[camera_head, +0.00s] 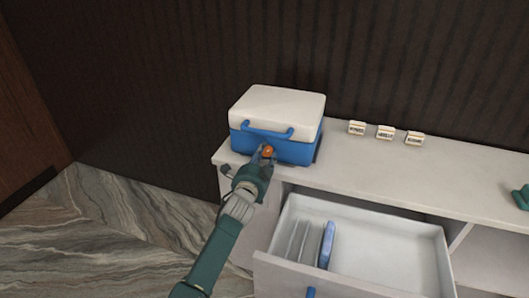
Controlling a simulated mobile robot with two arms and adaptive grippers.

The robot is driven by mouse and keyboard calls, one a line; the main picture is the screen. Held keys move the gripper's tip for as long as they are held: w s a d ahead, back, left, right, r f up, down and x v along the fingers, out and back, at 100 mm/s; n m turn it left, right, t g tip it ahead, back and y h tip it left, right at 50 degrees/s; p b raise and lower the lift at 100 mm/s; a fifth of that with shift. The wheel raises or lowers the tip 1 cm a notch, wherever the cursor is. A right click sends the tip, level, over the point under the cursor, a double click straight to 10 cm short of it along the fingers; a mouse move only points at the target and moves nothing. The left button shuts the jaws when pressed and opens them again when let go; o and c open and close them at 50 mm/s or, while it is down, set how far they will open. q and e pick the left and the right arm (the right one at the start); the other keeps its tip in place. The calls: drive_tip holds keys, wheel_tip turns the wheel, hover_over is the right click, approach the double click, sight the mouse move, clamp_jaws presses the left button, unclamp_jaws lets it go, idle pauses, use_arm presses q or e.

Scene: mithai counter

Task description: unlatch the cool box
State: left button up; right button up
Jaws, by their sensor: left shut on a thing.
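The cool box (277,110) has a white lid and a blue body. It stands at the left end of the white counter, with its lid down and its blue handle (266,133) across the front. A small orange latch (268,150) shows low on the front of the box. My left gripper (264,155) is at the front of the box, shut on the orange latch, and its fingers partly hide it. A dark green part (522,198) at the right edge looks like my right gripper; it is cut off and its jaws cannot be made out.
Below the counter (350,175) a white drawer (390,255) is pulled open, with dividers and a blue flat piece (327,245) inside. Several small labelled blocks (385,132) stand right of the box. The counter between them and the right edge is clear.

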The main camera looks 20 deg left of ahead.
use_arm(q)
drive_tip(key=n+p, duration=0.1)
drive_tip(key=n, duration=0.3)
drive_tip(key=shift+d+h+p, duration=0.1)
drive_tip(key=shift+h+p, duration=0.2)
drive_tip(key=shift+p, duration=0.05)
drive_tip(key=shift+r+n+h+p, duration=0.1)
drive_tip(key=shift+n+h+p, duration=0.3)
drive_tip(key=shift+n, duration=1.4)
drive_tip(key=shift+r, duration=0.1)
drive_tip(key=o, duration=0.9)
drive_tip(key=shift+c, duration=0.2)
drive_tip(key=shift+s, duration=0.6)
drive_tip(key=s+r, duration=0.1)
drive_tip(key=s, duration=0.9)
drive_tip(key=shift+s+a, duration=0.25)
drive_tip(key=shift+s, duration=0.1)
